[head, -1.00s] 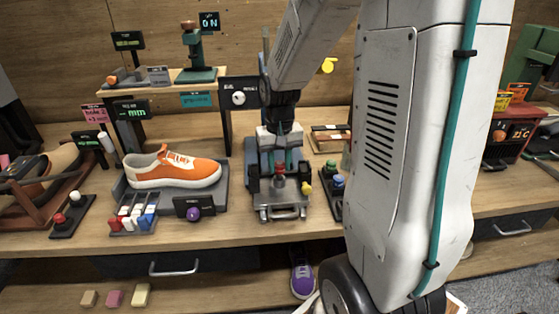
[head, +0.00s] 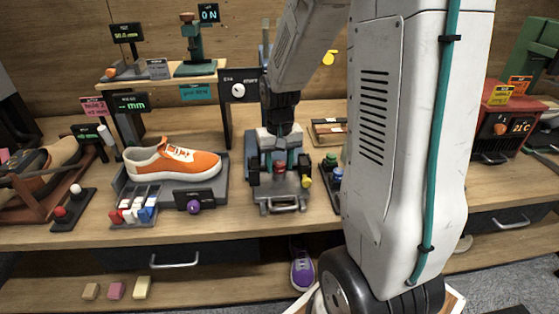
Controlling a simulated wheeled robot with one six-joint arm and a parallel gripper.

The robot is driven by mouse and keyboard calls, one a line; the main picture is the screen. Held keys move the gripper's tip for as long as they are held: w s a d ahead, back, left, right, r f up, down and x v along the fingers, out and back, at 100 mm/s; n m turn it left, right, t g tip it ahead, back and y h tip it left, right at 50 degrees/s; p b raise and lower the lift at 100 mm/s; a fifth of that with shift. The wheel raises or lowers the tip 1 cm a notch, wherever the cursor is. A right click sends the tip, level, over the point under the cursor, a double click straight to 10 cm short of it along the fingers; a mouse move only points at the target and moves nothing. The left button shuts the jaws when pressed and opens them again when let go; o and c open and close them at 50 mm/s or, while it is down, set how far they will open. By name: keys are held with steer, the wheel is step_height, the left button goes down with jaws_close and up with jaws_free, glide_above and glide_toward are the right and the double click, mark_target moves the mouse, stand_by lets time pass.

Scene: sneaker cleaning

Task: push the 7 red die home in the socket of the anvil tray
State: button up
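The grey anvil tray (head: 280,207), with a bar handle at its front, sits at the foot of a dark bench machine in the middle of the table. A small red piece (head: 279,168), which looks like the 7 red die, shows over the tray. The socket is hidden, and so is how deep the die sits. No number is readable.
An orange sneaker (head: 173,160) stands on a grey stand to the left. My arm covers the table right of the machine.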

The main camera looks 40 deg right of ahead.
mark_target(280, 165)
steer(key=shift+o, duration=0.6)
steer(key=shift+r, duration=0.1)
step_height(280, 165, up, 8)
steer(key=shift+f, duration=0.2)
steer(key=shift+s+a, duration=0.1)
steer(key=shift+s, duration=0.2)
steer(key=s+a+r+n, duration=0.2)
steer(key=s+a+r, duration=0.2)
steer(key=s+a, duration=0.3)
steer(key=s+a+r+n+t, duration=0.1)
steer(key=s+a+r+n, duration=0.2)
steer(key=s+a, duration=0.4)
steer(key=s+r, duration=0.1)
steer(key=s, duration=0.3)
steer(key=shift+s+a+r, duration=0.15)
steer(key=shift+s+r, duration=0.2)
steer(key=shift+s, duration=0.05)
